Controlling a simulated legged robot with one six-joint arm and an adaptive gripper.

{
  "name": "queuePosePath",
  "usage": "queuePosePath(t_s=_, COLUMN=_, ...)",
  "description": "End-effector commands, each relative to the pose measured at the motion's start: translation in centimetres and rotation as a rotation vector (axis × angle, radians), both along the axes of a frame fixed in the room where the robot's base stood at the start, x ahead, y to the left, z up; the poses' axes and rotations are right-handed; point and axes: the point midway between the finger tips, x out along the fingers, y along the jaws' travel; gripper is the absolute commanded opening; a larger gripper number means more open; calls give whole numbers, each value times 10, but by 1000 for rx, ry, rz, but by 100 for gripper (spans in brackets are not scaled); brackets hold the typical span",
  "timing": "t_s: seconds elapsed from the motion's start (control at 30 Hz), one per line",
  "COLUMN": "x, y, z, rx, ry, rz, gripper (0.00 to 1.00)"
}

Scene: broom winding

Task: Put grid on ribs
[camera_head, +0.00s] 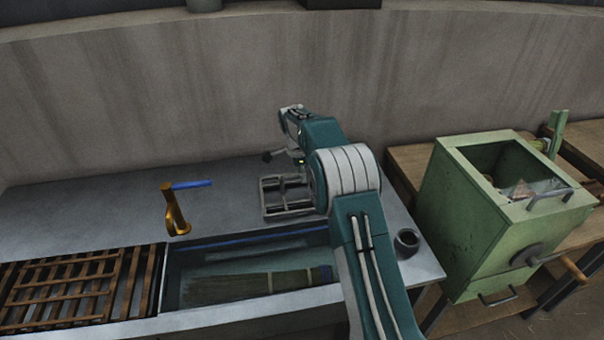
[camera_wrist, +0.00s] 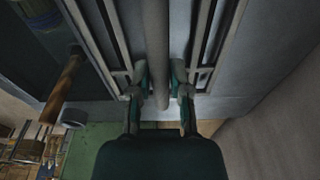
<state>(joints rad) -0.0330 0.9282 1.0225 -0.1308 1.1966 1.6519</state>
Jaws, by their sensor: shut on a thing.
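A grey metal grid (camera_head: 287,194) with an open frame and bars is at the back right of the metal counter, behind the basin. In the wrist view my gripper (camera_wrist: 161,88) is shut on the round middle bar of the grid (camera_wrist: 156,35), with one finger on each side. In the head view my arm partly covers the grid's right end and my fingertips are hidden. I cannot tell whether the grid touches the counter. Nothing shows clearly as ribs; a water-filled basin (camera_head: 215,250) with a broom (camera_head: 245,285) lying in it is in front of the grid.
A slatted wooden rack (camera_head: 75,282) lies at the counter's left. A brass tap (camera_head: 175,210) with a blue lever stands behind the basin. A dark cup (camera_head: 406,242) is near the right edge. A green metal box (camera_head: 455,225) stands to the right. The counter's back left is clear.

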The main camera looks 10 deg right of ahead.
Motion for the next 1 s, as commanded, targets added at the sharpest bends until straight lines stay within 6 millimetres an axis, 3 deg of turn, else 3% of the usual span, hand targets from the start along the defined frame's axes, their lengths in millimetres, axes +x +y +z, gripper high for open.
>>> queuePosePath(t_s=0.37, x=1, y=0, z=2, rx=0, ry=-3, rz=-1, gripper=0)
queuePosePath(t_s=0.4, x=1, y=0, z=2, rx=0, ry=-3, rz=-1, gripper=42)
queuePosePath(t_s=0.47, x=1, y=0, z=2, rx=0, ry=-3, rz=-1, gripper=65)
queuePosePath(t_s=0.83, x=0, y=0, z=0, rx=0, ry=2, rz=0, gripper=65)
queuePosePath(t_s=1.0, x=1, y=3, z=18, rx=0, ry=-2, rz=0, gripper=65)
